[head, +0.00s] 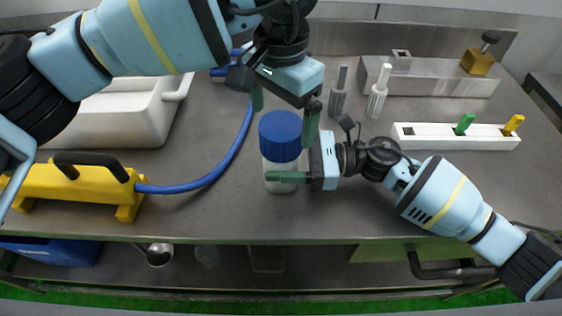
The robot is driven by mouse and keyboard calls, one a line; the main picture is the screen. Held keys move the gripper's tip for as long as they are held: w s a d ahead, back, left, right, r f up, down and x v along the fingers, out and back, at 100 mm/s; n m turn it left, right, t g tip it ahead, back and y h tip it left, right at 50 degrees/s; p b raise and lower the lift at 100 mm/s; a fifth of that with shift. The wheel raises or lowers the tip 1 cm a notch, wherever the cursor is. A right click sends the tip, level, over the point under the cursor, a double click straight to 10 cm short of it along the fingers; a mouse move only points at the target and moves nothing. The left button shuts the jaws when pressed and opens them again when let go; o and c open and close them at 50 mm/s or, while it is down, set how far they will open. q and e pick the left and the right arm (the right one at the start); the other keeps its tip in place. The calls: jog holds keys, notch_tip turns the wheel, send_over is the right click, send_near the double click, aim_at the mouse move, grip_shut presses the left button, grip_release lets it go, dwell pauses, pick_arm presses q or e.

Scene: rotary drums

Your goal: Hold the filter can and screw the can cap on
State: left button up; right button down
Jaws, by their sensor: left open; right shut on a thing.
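The filter can (279,167) is a pale, whitish cylinder standing upright on the grey table. The blue can cap (281,136) sits on top of it; how far it is threaded cannot be told. My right gripper (289,178) is shut on the can, low on its side, coming from the right; its near green finger crosses the can's front. My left gripper (284,118) is open above, pointing down, with one green finger to the left of the cap and one at its right side. Part of the cap's far edge is close under the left gripper.
A yellow tool (75,185) with a blue hose (215,172) lies at left, near a white basin (125,112). A white rack (455,137) with green and yellow pegs is at right. The table's front is clear.

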pick_arm(q)
notch_tip(320, 180, up, 7)
jog(key=shift+r, duration=0.1)
dwell(0.3)
pick_arm(e)
jog(key=shift+c, duration=1.4)
grip_release()
pick_arm(q)
notch_tip(320, 180, down, 4)
jog(key=shift+w+r+b, duration=0.15)
jog(key=shift+r+b, duration=0.05)
jog(key=shift+b, duration=0.7)
pick_arm(e)
jog(key=d, duration=0.7)
jog(key=shift+f, duration=0.15)
pick_arm(q)
jog(key=shift+f, duration=0.1)
pick_arm(e)
jog(key=shift+d, duration=0.45)
